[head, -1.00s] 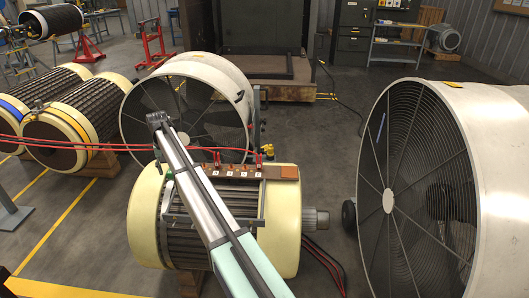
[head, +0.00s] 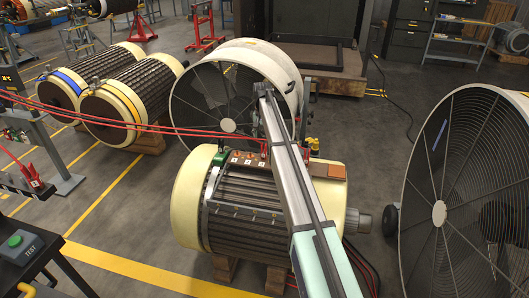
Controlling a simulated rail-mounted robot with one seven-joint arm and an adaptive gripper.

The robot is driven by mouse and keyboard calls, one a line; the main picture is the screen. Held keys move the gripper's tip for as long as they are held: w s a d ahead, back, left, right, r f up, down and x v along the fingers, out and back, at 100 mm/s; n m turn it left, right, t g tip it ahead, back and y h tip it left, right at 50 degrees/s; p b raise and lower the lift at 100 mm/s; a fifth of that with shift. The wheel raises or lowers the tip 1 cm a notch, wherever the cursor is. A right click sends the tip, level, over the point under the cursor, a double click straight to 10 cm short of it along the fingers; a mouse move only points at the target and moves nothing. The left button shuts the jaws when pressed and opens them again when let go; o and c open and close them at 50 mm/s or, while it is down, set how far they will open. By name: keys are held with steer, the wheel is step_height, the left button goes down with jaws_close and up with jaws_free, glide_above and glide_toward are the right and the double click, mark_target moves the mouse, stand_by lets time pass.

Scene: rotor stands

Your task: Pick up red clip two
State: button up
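The terminal strip on top of the cream-ended rotor (head: 190,205) carries several small numbered tags (head: 249,160). Thin red leads (head: 120,122) run from the left to this strip, and red clip shapes show near it, partly behind my arm. I cannot read which one is number two. Another red clip (head: 30,172) with a white tag stands on a dark rack at the left edge. My arm reaches from the bottom across the rotor's right half, its far end in front of the fan. My gripper is not visible.
A white drum fan (head: 205,100) stands behind the rotor and a large one (head: 440,170) at the right. Two dark rotors (head: 150,75) lie at the back left. A bench with a green TEST button (head: 15,241) is at the lower left. Floor between is open.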

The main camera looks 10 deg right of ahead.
mark_target(263, 144)
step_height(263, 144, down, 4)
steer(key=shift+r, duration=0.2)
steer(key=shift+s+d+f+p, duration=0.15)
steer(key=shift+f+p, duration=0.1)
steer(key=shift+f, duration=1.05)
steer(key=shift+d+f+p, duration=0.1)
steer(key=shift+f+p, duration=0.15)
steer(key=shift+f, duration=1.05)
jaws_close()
